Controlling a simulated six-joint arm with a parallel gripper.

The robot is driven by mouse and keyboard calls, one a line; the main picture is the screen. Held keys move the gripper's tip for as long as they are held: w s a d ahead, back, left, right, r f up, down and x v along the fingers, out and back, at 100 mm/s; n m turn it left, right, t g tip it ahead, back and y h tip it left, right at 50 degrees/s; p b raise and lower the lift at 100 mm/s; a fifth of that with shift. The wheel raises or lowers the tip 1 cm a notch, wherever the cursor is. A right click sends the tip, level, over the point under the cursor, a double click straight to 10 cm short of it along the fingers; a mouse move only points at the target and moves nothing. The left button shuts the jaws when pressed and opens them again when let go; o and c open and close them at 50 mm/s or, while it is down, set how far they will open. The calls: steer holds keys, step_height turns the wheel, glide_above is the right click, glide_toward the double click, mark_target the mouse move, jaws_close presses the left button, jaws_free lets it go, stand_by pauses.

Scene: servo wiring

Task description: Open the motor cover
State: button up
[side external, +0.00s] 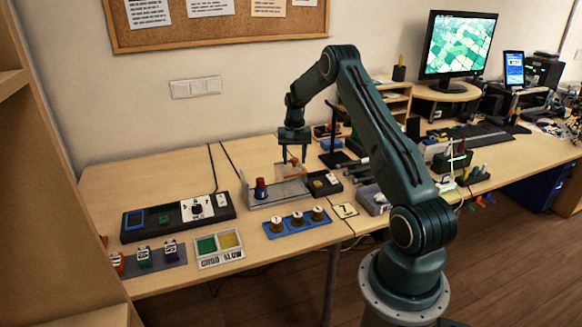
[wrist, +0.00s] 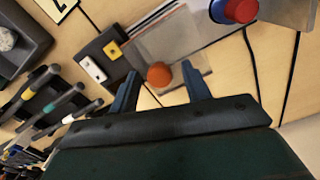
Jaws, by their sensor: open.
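The motor cover (side external: 285,171) looks like a clear, see-through piece with a round orange knob (side external: 294,162). It stands at the right part of a grey metal fixture (side external: 272,199). In the wrist view the orange knob (wrist: 159,75) lies between the two fingertips, with clear gaps on both sides. The translucent cover (wrist: 190,78) shows around and beyond the knob. My gripper (side external: 294,158) is open, pointing down over the cover, with its fingers around the knob's height. It also shows in the wrist view (wrist: 159,67). What lies under the cover is hard to make out.
A red and blue button (side external: 261,188) stands at the fixture's left end. A dark switch box (side external: 324,183) sits close on its right. A blue tray with several brown knobs (side external: 297,222) lies in front. Tools in a rack (wrist: 50,110) are nearby.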

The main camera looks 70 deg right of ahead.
step_height(320, 180, up, 14)
stand_by(0.8)
steer(key=s+a+r+n+t, duration=0.1)
steer(key=a+r+n, duration=0.1)
steer(key=a+r, duration=0.45)
steer(key=s+a+r+n+t+h, duration=0.1)
steer(key=a+r+n, duration=0.15)
steer(key=a, duration=0.75)
steer(key=s+a+r+n, duration=0.1)
steer(key=a+r, duration=0.5)
steer(key=a, duration=0.2)
steer(key=s+a+f+n+t, duration=0.1)
steer(key=s+a+n, duration=0.2)
steer(key=s+a, duration=0.5)
steer(key=s+a+f+n+t+y, duration=0.1)
steer(key=s+a+n, duration=0.3)
steer(key=s+a, duration=0.5)
steer(key=shift+s+f+t, duration=0.65)
steer(key=shift+s+t, duration=0.15)
steer(key=shift+s, duration=0.4)
